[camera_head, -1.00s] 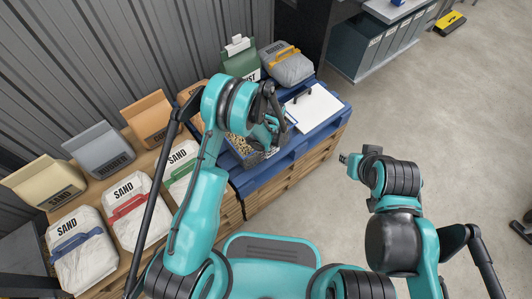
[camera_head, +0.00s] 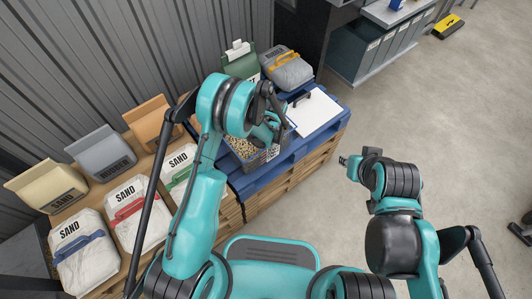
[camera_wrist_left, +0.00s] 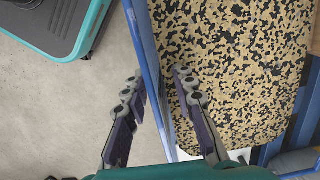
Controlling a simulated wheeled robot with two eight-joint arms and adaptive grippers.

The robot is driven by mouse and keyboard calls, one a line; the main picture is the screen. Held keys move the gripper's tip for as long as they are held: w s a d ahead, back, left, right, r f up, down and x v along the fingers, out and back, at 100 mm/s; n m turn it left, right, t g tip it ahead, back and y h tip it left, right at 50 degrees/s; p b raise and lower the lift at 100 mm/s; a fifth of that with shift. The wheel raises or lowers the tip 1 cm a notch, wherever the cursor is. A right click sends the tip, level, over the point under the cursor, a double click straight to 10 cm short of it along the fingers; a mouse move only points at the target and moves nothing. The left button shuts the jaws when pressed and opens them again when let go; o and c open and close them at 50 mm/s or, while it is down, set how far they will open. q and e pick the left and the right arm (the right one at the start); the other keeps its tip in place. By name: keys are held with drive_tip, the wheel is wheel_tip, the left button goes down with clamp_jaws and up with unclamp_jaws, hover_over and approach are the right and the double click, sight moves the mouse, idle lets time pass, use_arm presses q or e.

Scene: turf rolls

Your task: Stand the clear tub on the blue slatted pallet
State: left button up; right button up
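The clear tub (camera_head: 268,157) is filled with tan and black speckled granules (camera_head: 243,147). It appears to rest on the blue slatted pallet (camera_head: 262,180) in the head view, partly hidden by my left arm. My left gripper (camera_head: 276,135) is at the tub's right side. In the left wrist view, its fingers (camera_wrist_left: 158,80) are spread on either side of the tub's wall (camera_wrist_left: 152,75), one outside and one over the granules (camera_wrist_left: 235,65), with gaps visible. My right gripper (camera_head: 343,160) is over the floor, away from the pallet; its fingers are too small to judge.
Several sand bags (camera_head: 84,252) fill the left. Open floor (camera_head: 430,120) lies to the right.

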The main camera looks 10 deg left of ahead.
use_arm(q)
drive_tip(key=r, duration=0.3)
drive_tip(key=r+p, duration=0.1)
drive_tip(key=r, duration=0.2)
drive_tip(key=r+p, duration=0.1)
drive_tip(key=r, duration=0.2)
drive_tip(key=shift+w+d, duration=0.3)
drive_tip(key=s+a+r+n+t+h, duration=0.1)
drive_tip(key=s+a+r+n+t, duration=0.15)
drive_tip(key=r, duration=0.75)
drive_tip(key=s+a+r+n+t, duration=0.15)
drive_tip(key=s+a+r, duration=0.25)
drive_tip(key=r, duration=0.5)
drive_tip(key=s+a+r+n+t, duration=0.2)
drive_tip(key=s+r, duration=0.1)
drive_tip(key=s, duration=0.3)
drive_tip(key=s+a+r+n+t, duration=0.2)
drive_tip(key=s+a+r+n, duration=0.1)
drive_tip(key=s, duration=0.3)
drive_tip(key=shift+a, duration=0.15)
drive_tip(key=shift+s, duration=0.1)
